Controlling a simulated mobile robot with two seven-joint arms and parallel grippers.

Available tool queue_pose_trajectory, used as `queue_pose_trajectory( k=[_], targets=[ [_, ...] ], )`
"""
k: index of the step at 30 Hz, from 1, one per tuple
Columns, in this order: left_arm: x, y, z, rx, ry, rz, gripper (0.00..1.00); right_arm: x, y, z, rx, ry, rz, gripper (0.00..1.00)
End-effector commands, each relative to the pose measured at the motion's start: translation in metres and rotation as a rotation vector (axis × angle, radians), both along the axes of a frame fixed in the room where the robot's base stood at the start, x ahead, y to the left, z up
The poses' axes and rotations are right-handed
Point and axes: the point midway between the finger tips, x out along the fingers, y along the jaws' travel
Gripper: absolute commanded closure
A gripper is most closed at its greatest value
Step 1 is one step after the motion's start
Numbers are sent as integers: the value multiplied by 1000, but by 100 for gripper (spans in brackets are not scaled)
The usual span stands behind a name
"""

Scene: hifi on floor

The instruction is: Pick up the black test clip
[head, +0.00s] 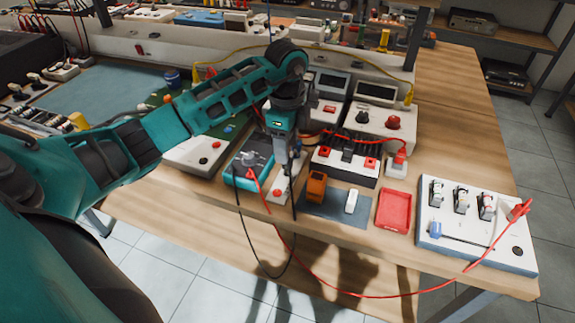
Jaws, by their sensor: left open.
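My left gripper (290,165) points down over the bench, just right of a teal meter box (243,162). It is open, and its fingers are small and partly lost against the things behind them. A thin black lead (248,245) hangs from the meter box in a loop below the bench edge. It rises again to a dark, narrow end (293,208) just below my gripper. This may be the black test clip, but its shape is not clear, and I cannot tell whether it touches the fingers. My right gripper is not in view.
A red lead (350,294) loops to a red clip (520,208) at a white switch board (470,258). A red tray (394,210), orange block (316,187) and white piece (352,201) lie nearby. A white-fronted box (342,170) with red terminals stands close behind.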

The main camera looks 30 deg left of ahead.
Motion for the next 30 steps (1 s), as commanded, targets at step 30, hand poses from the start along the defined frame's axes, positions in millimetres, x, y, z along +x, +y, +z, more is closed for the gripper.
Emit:
queue_pose_trajectory(
  k=[30],
  targets=[
    [2,0,-56,-1,0,-3,75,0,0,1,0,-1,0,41]
  ],
)
